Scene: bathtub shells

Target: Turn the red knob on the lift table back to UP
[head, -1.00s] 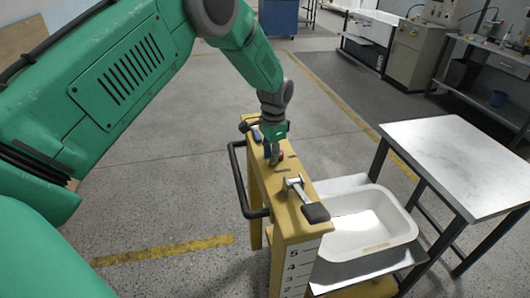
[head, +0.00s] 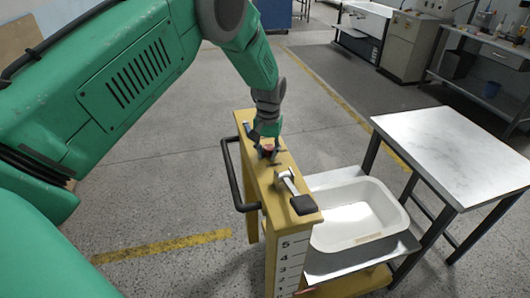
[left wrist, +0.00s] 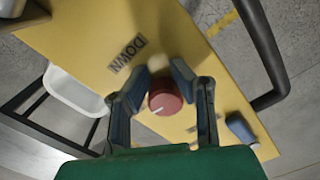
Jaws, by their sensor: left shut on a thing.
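The red knob (head: 268,149) sits on top of the yellow lift table (head: 284,222). In the left wrist view the knob (left wrist: 166,98) is round, with a white pointer line toward the lower left. My left gripper (head: 267,154) points down onto the knob. In the left wrist view its two dark fingers (left wrist: 158,84) stand on either side of the knob, shut on it. My right gripper is not in view.
A lever with a black pad (head: 303,204) lies on the near end of the yellow top. A black handle bar (head: 232,180) runs along its left side. A white tub shell (head: 358,214) rests right of it. A marble-topped table (head: 455,150) stands further right.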

